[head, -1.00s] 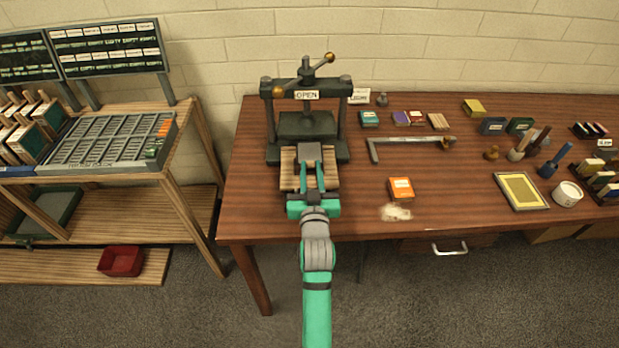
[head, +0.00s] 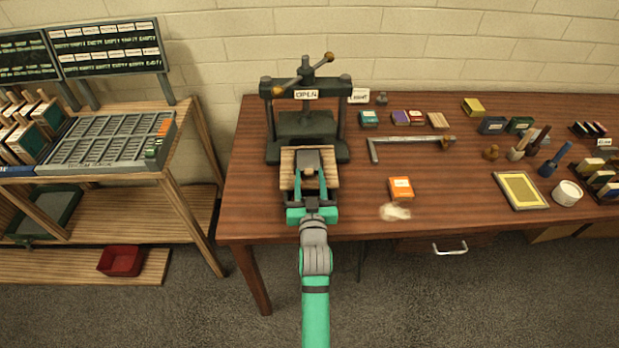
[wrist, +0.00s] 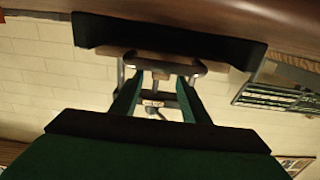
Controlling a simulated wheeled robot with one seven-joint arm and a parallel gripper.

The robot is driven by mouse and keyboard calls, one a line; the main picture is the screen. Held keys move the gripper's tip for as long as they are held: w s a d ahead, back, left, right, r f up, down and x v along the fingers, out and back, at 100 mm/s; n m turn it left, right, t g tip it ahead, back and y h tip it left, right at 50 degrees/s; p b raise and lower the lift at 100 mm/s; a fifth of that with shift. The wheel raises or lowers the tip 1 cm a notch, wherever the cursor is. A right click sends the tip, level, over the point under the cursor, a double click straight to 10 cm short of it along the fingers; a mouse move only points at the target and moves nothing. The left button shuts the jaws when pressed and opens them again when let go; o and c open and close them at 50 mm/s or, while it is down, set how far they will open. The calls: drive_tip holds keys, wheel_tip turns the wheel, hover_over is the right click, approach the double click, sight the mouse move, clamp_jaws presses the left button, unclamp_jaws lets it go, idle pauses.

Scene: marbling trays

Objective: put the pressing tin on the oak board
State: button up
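The oak board (head: 288,179) is a pale striped wooden slab in front of the black press at the table's left. The pressing tin (head: 307,159) is a small dark grey block with a tan knob, over the middle of the board. In the wrist view, which is upside down, the grey tin (wrist: 166,65) shows at the fingertips, close to the board's pale edge. I cannot tell whether the tin touches the board.
The press (head: 306,123) with an OPEN sign stands right behind the board. A metal bar (head: 410,141) and an orange box (head: 401,189) lie to the right. A type case (head: 112,139) is on the left rack. Bare tabletop lies between the board and the orange box.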

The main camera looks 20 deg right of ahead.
drive_tip(key=shift+r, duration=0.2)
drive_tip(key=v, duration=1.2)
drive_tip(key=s+a+f+n+y, duration=0.1)
drive_tip(key=s+a+f, duration=0.25)
drive_tip(key=s, duration=0.25)
drive_tip(key=s+a+f+g+y, duration=0.1)
drive_tip(key=s+a+f, duration=0.1)
drive_tip(key=s+a, duration=0.3)
drive_tip(key=s+a+f+n, duration=0.1)
drive_tip(key=s+a+f, duration=0.15)
drive_tip(key=s, duration=0.35)
drive_tip(key=s+a+n+g+y, duration=0.1)
drive_tip(key=s+a+y, duration=0.2)
drive_tip(key=s, duration=1.3)
drive_tip(key=shift+s+a+r, duration=0.35)
drive_tip(key=shift+s+a, duration=0.05)
drive_tip(key=shift+a, duration=0.85)
drive_tip(key=shift+c, duration=0.4)
